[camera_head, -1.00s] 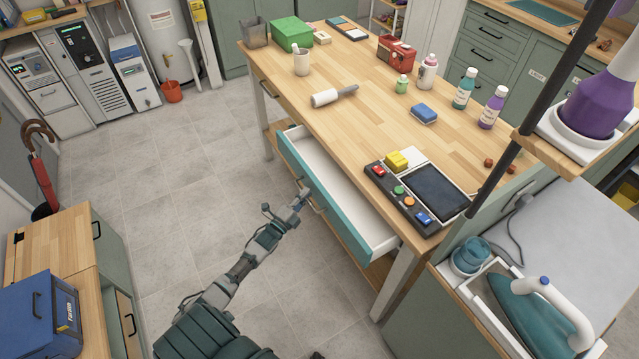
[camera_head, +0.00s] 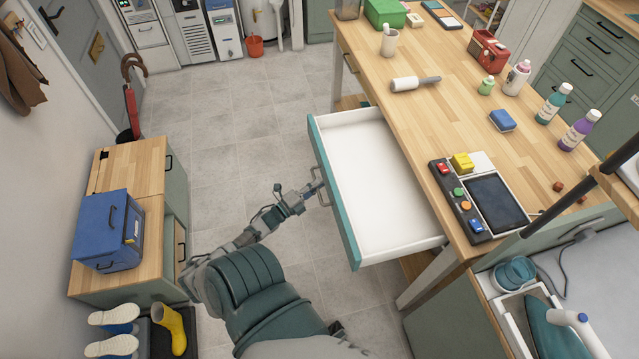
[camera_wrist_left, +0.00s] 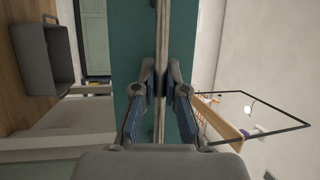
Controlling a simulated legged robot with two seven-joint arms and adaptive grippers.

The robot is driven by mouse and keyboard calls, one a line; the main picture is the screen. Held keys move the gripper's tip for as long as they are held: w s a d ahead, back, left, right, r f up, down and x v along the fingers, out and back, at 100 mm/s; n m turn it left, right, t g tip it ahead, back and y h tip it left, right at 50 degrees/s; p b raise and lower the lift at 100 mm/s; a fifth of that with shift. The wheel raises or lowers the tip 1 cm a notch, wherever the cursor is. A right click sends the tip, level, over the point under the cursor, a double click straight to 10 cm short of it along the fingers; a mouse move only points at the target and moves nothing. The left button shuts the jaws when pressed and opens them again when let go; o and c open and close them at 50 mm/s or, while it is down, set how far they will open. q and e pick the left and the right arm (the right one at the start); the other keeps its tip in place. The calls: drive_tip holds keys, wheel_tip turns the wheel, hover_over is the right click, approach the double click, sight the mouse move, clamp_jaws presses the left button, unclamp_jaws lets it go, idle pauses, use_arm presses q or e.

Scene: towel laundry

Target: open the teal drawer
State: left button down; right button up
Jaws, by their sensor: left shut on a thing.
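The teal drawer (camera_head: 335,190) is pulled well out from under the wooden table in the head view. Its white inside (camera_head: 375,180) shows and looks empty. My left gripper (camera_head: 318,188) is at the metal handle on the drawer's teal front. In the left wrist view the teal front (camera_wrist_left: 125,60) fills the middle, and my left gripper (camera_wrist_left: 160,88) has its fingers closed on the upright handle bar (camera_wrist_left: 162,40). My right gripper is not in view.
The wooden table (camera_head: 440,110) carries a control panel (camera_head: 460,200), bottles and a lint roller (camera_head: 415,83). A low cabinet with a blue box (camera_head: 108,230) stands at the left, with yellow boots (camera_head: 170,328) below. Tiled floor between is clear.

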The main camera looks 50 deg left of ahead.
use_arm(q)
drive_tip(key=shift+s+d+f, duration=0.15)
drive_tip(key=shift+d+f, duration=0.2)
drive_tip(key=shift+f, duration=0.1)
drive_tip(key=c, duration=1.2)
unclamp_jaws()
drive_tip(key=shift+d+r, duration=0.1)
drive_tip(key=shift+r, duration=0.2)
drive_tip(key=s+f, duration=0.2)
drive_tip(key=s, duration=0.9)
drive_tip(key=shift+s, duration=0.4)
drive_tip(key=shift+f, duration=0.15)
